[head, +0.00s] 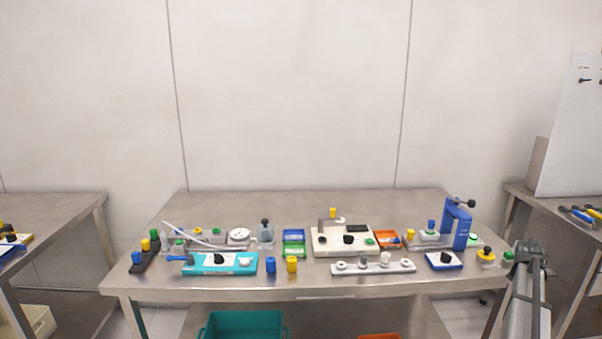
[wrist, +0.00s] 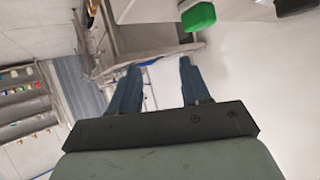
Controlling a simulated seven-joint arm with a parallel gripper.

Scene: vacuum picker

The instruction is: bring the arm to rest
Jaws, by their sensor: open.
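My gripper (wrist: 159,85) shows in the wrist view with its two blue-grey fingers spread apart and nothing held between them. My arm (head: 528,292) rises at the lower right of the head view, in front of the workbench's right end. Its dark upper end overlaps the bench's front right corner. I cannot make out the fingers in the head view. The wrist view is tilted, and a bright green object (wrist: 198,17) lies beyond the fingertips.
The steel workbench (head: 320,200) carries a teal vacuum picker base (head: 200,265), a cream device (head: 330,245), a blue press frame (head: 461,227) and several small knobs. A teal crate (head: 240,325) stands below. Side benches flank it. The bench's back strip is clear.

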